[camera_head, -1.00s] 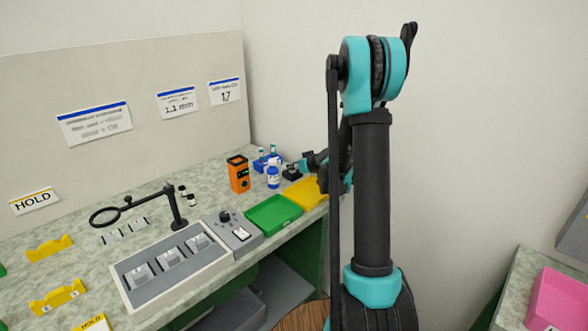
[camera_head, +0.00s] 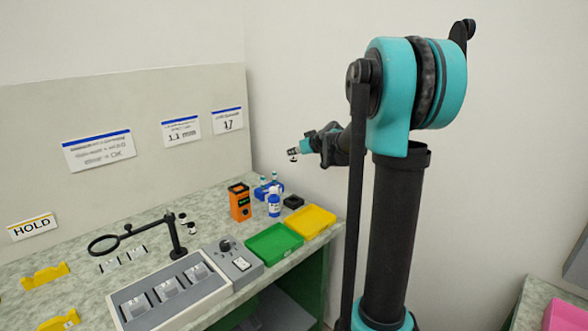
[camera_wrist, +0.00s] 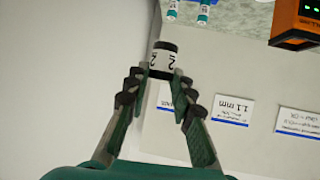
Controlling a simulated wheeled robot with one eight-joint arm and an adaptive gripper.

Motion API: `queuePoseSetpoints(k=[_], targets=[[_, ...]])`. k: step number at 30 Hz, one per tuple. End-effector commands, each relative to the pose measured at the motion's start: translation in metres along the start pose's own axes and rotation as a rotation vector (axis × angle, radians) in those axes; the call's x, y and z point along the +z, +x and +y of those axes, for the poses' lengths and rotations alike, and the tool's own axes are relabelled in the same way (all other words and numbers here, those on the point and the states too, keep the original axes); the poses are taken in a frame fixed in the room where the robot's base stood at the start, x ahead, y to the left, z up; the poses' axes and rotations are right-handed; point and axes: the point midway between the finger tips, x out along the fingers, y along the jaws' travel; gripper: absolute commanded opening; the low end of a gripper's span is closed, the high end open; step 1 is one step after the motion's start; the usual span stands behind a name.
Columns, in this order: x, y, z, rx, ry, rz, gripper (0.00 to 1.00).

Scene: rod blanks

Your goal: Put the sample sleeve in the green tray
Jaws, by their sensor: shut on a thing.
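My gripper (camera_wrist: 155,80) is shut on the sample sleeve (camera_wrist: 165,58), a short cylinder with a dark top and a white band with black marks. In the wrist view the sleeve sits between the fingertips. In the head view my gripper (camera_head: 299,149) is raised above the back right of the bench, clear of everything below. The sleeve is tiny there, at the fingertips. The green tray (camera_head: 275,243) lies on the bench, below and to the left of my gripper. It looks empty.
A yellow tray (camera_head: 307,221) adjoins the green tray. Behind them stand a black block (camera_head: 293,201), a blue-white bottle (camera_head: 274,204), an orange device (camera_head: 240,201) and a blue rack (camera_head: 266,190). A grey control box (camera_head: 234,261) and a magnifier stand (camera_head: 176,240) are left.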

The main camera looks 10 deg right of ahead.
Motion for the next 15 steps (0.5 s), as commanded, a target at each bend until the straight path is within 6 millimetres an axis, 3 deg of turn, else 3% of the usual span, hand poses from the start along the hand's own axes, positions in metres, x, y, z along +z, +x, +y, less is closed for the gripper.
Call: queuePoseSetpoints(k=[5,15], targets=[[0.008,-0.016,-0.015,-0.065,-0.033,0.0,0.11],[0.06,-0.1,-0.107,-0.468,-0.256,0.002,0.11]])
